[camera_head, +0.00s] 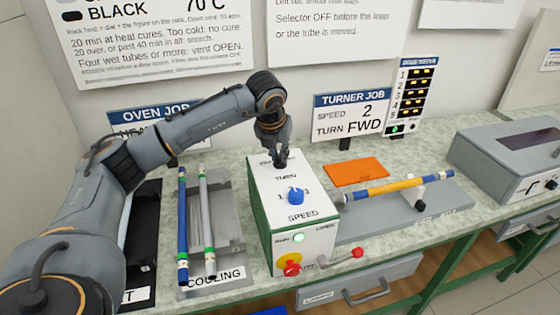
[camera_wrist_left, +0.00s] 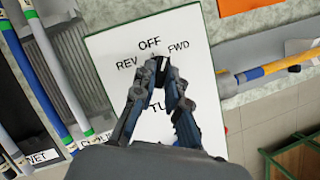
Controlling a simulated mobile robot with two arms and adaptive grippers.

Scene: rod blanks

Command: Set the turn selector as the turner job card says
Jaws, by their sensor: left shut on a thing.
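The turner job card (camera_head: 350,117) reads SPEED 2 and TURN FWD. The turner's control box (camera_head: 265,215) has a white top marked TURN and SPEED. My left gripper (camera_head: 280,160) is over the far end of that top, shut on the turn selector. In the left wrist view the gripper (camera_wrist_left: 160,78) closes just below OFF, between REV and FWD. The fingers hide most of the selector, so I cannot tell its setting for sure. The blue speed knob (camera_head: 295,196) stands nearer the front, among the figures 1, 2 and 3. My right gripper is not in view.
A yellow rod with blue bands (camera_head: 400,187) lies across the turner, right of the box. An orange mat (camera_head: 356,171) lies behind it. Rods lie on the cooling rack (camera_head: 228,240) at left. A red button (camera_head: 291,268) and red-ended lever (camera_head: 355,254) are at the box's front.

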